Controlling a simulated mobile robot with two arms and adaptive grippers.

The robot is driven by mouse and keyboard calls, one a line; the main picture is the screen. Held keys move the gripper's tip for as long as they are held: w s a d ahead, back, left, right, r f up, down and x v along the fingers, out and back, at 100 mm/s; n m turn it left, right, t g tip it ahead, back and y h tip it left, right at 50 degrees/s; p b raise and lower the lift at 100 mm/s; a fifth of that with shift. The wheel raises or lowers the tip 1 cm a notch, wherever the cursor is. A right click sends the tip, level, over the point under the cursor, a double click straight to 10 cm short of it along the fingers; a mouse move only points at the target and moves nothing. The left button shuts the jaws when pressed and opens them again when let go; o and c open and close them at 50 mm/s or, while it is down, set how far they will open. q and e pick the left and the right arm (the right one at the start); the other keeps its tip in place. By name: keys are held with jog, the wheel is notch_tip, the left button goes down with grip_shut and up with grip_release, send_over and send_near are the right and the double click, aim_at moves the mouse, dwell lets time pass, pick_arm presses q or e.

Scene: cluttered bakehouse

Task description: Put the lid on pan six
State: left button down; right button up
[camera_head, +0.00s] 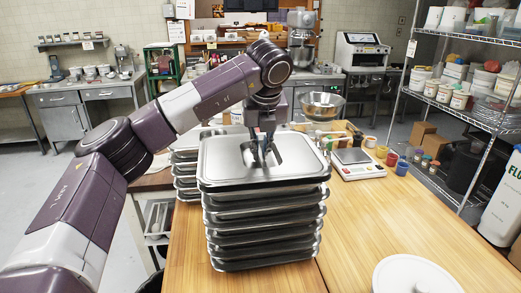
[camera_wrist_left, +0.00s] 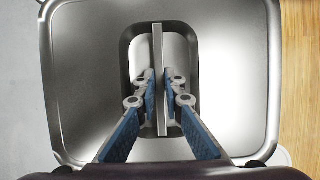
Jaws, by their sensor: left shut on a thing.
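A stack of several grey metal pans (camera_head: 263,245) stands on the wooden table. The rectangular metal lid (camera_head: 225,165) is level over the top of the stack, roughly lined up with it. I cannot tell whether it rests on the top pan or is held just above it. My left gripper (camera_head: 262,160) points down at the lid's middle. In the left wrist view, the gripper (camera_wrist_left: 160,95) is shut on the lid's upright handle (camera_wrist_left: 158,60), which stands in a recess. The lid (camera_wrist_left: 90,80) hides what is under it there. My right gripper is not in view.
A second stack of pans (camera_head: 186,180) stands behind at the left. A white scale (camera_head: 357,168), small coloured pots (camera_head: 391,158) and a steel bowl (camera_head: 322,104) are to the right and behind. A white round thing (camera_head: 415,275) is at the front right. The table's right part is mostly clear.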

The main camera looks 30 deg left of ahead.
pick_arm(q)
jog(key=shift+f+b, duration=0.65)
jog(key=shift+f, duration=0.15)
jog(key=c, duration=2)
grip_release()
jog(key=shift+o, duration=0.3)
jog(key=o, duration=0.3)
jog(key=shift+r+p, duration=2.65)
jog(key=shift+r, duration=1.4)
